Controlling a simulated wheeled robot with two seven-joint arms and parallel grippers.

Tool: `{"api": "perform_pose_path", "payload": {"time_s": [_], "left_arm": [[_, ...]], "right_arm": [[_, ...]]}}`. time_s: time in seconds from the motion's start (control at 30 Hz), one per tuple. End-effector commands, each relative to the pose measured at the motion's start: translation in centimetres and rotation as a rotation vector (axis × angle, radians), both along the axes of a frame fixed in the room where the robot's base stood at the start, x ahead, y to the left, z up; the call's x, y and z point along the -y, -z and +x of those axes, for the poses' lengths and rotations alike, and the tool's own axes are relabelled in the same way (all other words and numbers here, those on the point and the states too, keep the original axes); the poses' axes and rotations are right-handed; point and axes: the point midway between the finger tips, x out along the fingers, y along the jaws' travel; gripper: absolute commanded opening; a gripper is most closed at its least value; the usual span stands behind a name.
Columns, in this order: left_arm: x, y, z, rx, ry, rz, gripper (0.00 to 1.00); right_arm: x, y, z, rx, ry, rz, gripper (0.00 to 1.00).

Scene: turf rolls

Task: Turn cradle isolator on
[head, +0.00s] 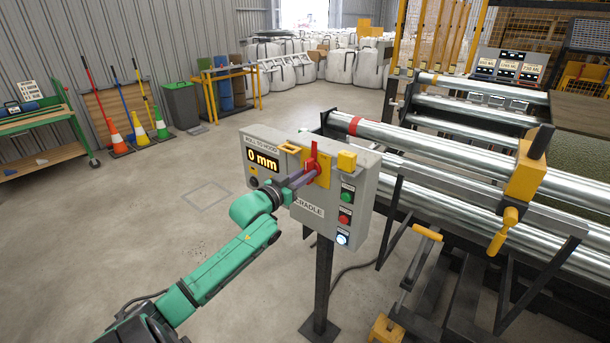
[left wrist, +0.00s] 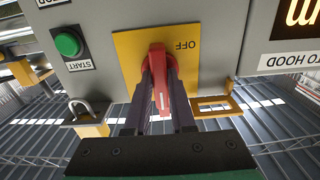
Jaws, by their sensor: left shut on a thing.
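The cradle isolator is a red rotary handle (head: 313,150) on a yellow plate (head: 323,168), on the grey control box (head: 372,185) labelled CRADLE. The handle stands about upright in the head view. The left wrist view is upside down; there the red handle (left wrist: 158,85) points down the picture, beside the word OFF on the yellow plate (left wrist: 190,65). My left gripper (head: 312,172) is at the handle, its dark fingers on either side. In the left wrist view the gripper (left wrist: 160,78) is shut on the handle. My right gripper is not in view.
The box has a 0 mm display (head: 263,162), a green START button (head: 347,197), a red button (head: 344,218) and a lit white button (head: 342,239). Steel rollers (head: 450,150) lie right; open floor lies left.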

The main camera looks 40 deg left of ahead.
Motion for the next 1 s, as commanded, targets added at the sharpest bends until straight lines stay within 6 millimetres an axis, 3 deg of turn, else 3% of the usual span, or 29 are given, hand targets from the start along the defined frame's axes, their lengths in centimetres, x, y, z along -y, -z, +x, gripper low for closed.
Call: {"api": "perform_pose_path", "payload": {"time_s": [0.03, 0.1, 0.4, 0.57, 0.77, 1.0], "left_arm": [[0.0, 0.0, 0.0, -0.001, 0.000, 0.003, 0.34], [0.0, 0.0, 0.0, -0.001, 0.000, 0.002, 0.53], [0.0, 0.0, 0.0, -0.001, 0.000, 0.001, 0.53], [0.0, 0.2, -1.1, -0.002, 0.000, 0.000, 0.53], [0.1, 0.4, -4.5, -0.005, 0.000, 0.000, 0.53], [0.2, 0.3, -9.9, -0.005, 0.000, 0.001, 0.53]], "right_arm": [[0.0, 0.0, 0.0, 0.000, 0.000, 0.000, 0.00], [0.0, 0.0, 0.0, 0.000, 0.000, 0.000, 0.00], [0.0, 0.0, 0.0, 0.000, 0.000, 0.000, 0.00], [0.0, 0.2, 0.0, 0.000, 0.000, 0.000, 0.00], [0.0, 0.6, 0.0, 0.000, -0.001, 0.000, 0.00], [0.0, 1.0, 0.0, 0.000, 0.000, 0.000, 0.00]]}}
